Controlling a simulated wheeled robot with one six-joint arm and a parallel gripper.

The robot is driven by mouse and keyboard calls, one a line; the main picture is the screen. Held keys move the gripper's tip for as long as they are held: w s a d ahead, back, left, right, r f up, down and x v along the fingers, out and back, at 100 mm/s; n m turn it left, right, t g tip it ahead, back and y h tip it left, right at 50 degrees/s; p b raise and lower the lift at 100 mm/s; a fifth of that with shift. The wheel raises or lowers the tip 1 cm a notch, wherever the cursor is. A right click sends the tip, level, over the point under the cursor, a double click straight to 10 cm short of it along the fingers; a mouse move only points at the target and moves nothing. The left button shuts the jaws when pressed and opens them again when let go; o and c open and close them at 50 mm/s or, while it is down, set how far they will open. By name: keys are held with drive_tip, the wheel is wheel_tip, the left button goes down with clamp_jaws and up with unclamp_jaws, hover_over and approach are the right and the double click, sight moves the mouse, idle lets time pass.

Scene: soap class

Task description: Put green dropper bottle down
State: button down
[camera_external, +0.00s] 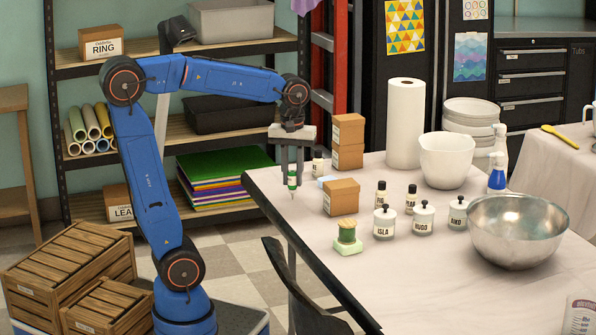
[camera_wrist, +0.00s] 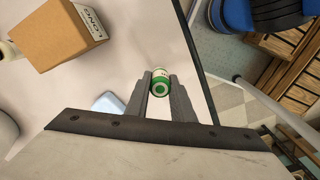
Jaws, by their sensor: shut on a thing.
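My gripper (camera_external: 292,170) is shut on the green dropper bottle (camera_external: 292,180), a small bottle with a green body and a pale label.
Cardboard boxes (camera_external: 341,197) stand just right of the gripper, and one shows in the wrist view (camera_wrist: 60,38). A small labelled bottle (camera_external: 318,164) is close by.

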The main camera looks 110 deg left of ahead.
drive_tip(key=c, duration=1.5)
unclamp_jaws()
drive_tip(key=shift+f, duration=0.1)
drive_tip(key=shift+c, duration=0.2)
wheel_tip(320, 180, up, 12)
drive_tip(key=s+d+f+m+t, duration=0.1)
drive_tip(key=d+f+m+t, duration=0.1)
drive_tip(key=d+f+m, duration=0.7)
drive_tip(key=s+d+f+m+t, duration=0.2)
drive_tip(key=d+f+m, duration=0.6)
drive_tip(key=d, duration=0.8)
drive_tip(key=shift+s+d+f+m+t, duration=0.15)
drive_tip(key=shift+d+f+m+t, duration=0.2)
drive_tip(key=shift+m, duration=1.25)
